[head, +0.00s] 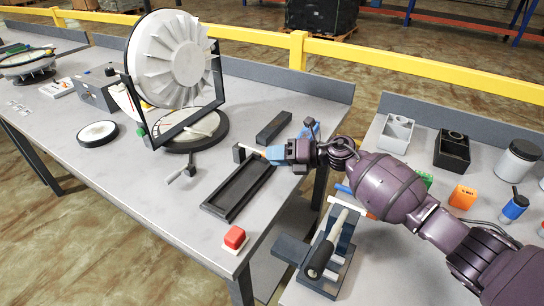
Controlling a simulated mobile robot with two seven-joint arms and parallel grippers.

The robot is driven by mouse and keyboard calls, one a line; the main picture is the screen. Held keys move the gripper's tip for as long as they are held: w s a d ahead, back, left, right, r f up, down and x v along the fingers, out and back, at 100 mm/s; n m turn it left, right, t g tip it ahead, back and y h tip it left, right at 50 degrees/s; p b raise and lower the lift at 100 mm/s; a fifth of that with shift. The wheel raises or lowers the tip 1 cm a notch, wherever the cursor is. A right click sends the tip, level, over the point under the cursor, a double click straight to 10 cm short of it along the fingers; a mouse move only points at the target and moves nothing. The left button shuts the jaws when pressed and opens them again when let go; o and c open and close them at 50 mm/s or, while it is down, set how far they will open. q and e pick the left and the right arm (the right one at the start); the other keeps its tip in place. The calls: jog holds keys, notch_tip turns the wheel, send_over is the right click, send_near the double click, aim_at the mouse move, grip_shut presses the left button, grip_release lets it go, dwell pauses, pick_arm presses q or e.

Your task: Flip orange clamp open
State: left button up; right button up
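My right gripper (275,153) reaches in from the right on a purple arm. Its blue-tipped end is at a small dark block (243,153) at the far end of a long black tray (238,191). A thin light piece with a small orange-looking part (256,151) shows between the block and my fingertips. It may be the orange clamp, but it is too small and partly hidden to tell, and I cannot see whether it is gripped. My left gripper is not in view.
A white finned disc (178,60) stands in a black frame on the left table. A red button on a white base (234,238) sits near the front edge. A dark clamp-like fixture (324,256) and an orange box (462,197) are on the right table. A yellow rail (400,64) runs behind.

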jog(key=shift+w+a+f, duration=0.1)
jog(key=shift+a+f, duration=0.05)
jog(key=shift+a, duration=0.4)
grip_shut()
